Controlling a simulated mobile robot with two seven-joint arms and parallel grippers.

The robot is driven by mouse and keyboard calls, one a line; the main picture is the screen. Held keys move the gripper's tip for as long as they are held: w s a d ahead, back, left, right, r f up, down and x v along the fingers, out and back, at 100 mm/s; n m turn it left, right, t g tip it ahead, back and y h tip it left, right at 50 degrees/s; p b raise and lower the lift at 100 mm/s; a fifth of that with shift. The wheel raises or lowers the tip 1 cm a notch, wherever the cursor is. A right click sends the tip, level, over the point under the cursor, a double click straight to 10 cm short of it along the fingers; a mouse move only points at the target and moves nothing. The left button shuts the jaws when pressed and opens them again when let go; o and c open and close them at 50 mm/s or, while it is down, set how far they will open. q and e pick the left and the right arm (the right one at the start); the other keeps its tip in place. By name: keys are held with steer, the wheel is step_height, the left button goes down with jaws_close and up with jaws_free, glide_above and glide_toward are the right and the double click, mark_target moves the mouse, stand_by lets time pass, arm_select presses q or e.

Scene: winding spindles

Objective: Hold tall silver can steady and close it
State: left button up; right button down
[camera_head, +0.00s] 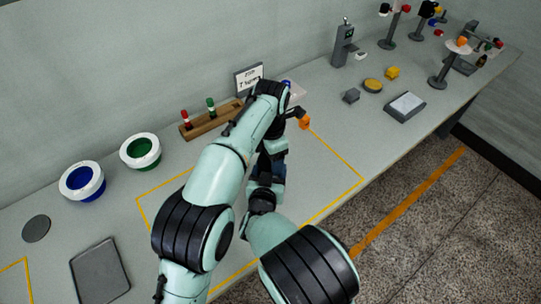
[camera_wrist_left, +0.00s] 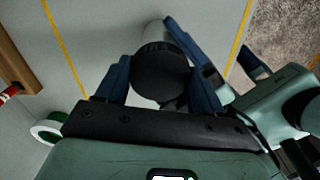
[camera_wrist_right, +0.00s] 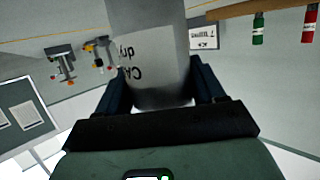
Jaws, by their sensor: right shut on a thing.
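The tall silver can (camera_wrist_right: 158,45), with dark lettering, stands between the fingers of my right gripper (camera_wrist_right: 160,76), which is shut on its body. In the left wrist view a round black ribbed lid (camera_wrist_left: 161,72) sits over the end of the pale can (camera_wrist_left: 157,33). The fingers of my left gripper (camera_wrist_left: 158,66) are on either side of the lid; whether they press on it I cannot tell. In the head view my left gripper (camera_head: 278,165) points down inside the yellow outline, and my arms hide the can and lid.
A wooden rack (camera_head: 208,122) with red and green pieces and a small sign (camera_head: 249,79) stand behind. Two white-rimmed bowls, blue (camera_head: 82,181) and green (camera_head: 140,151), are at left. An orange piece (camera_head: 304,122) lies close beside my left wrist. The table's front edge is near.

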arm_select(q)
steer(key=o, duration=0.4)
steer(key=shift+s+d, duration=0.2)
steer(key=shift+w+a+r, duration=0.1)
steer(key=shift+w+r, duration=0.05)
steer(key=shift+r, duration=2.1)
steer(key=shift+c, duration=0.3)
